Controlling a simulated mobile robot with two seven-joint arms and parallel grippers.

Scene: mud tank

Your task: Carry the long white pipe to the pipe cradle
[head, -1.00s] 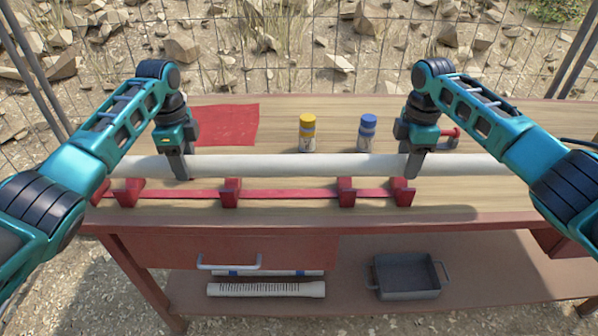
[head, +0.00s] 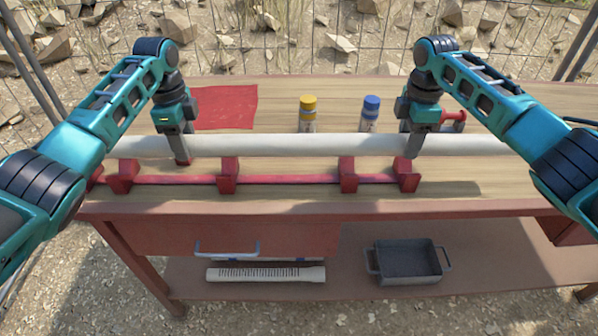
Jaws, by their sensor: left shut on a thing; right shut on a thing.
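The long white pipe (head: 300,145) runs level from left to right across the table, passing behind the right arm at its right end. My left gripper (head: 183,158) is shut on the pipe left of its middle. My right gripper (head: 413,152) is shut on it further right. The red pipe cradle (head: 285,180) lies along the table's front, with several upright supports on a low bar. The pipe appears just beyond the tops of the supports in the picture. I cannot tell its height above the table or whether it touches them.
A yellow-capped bottle (head: 308,114) and a blue-capped bottle (head: 370,114) stand behind the pipe. A red cloth (head: 225,107) lies at back left, and a red-handled object (head: 454,118) is behind the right gripper. A grey tray (head: 405,262) sits on the lower shelf.

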